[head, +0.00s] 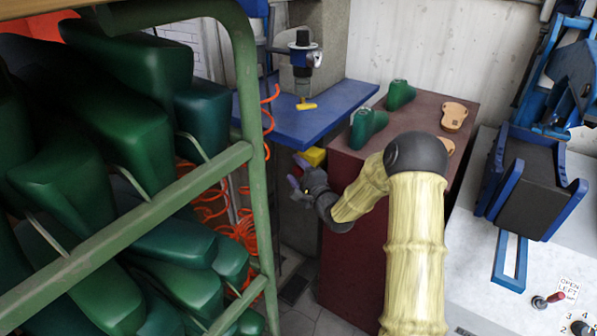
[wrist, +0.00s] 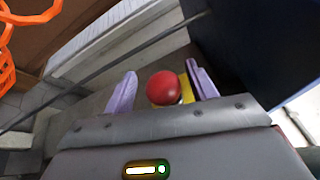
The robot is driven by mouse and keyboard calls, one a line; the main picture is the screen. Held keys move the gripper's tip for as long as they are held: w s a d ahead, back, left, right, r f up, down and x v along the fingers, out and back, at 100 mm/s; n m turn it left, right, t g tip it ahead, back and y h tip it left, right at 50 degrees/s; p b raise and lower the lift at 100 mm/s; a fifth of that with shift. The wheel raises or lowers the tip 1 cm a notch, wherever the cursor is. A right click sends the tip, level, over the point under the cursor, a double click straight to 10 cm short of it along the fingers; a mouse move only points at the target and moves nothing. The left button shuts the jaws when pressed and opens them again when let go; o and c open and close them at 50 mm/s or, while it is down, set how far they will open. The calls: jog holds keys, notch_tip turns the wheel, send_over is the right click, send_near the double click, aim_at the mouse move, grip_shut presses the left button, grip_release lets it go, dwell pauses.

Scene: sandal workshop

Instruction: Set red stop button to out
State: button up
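The red stop button (wrist: 165,88) is a round red knob in the wrist view, with part of its yellow housing (wrist: 187,92) behind it. The yellow box (head: 314,156) also shows in the head view, just under the edge of the blue bench. My gripper (wrist: 160,72) is open, with one pale purple finger on each side of the red knob and a gap visible on both sides. In the head view my gripper (head: 297,174) is beside the yellow box, and the knob is mostly hidden there. I cannot tell whether the button is in or out.
A green rack (head: 246,90) full of green shoe lasts stands at the left. Orange coiled hoses (head: 238,232) hang close to my gripper. The blue bench (head: 345,98) is above it. A dark red cabinet (head: 345,262) stands under my arm, and a blue machine (head: 530,180) is at right.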

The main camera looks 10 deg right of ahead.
jog(key=shift+s+d, duration=0.3)
jog(key=shift+s, duration=0.15)
jog(key=p+v, duration=0.2)
jog(key=v, duration=1.4)
jog(key=shift+s, duration=0.2)
jog(key=shift+f, duration=0.1)
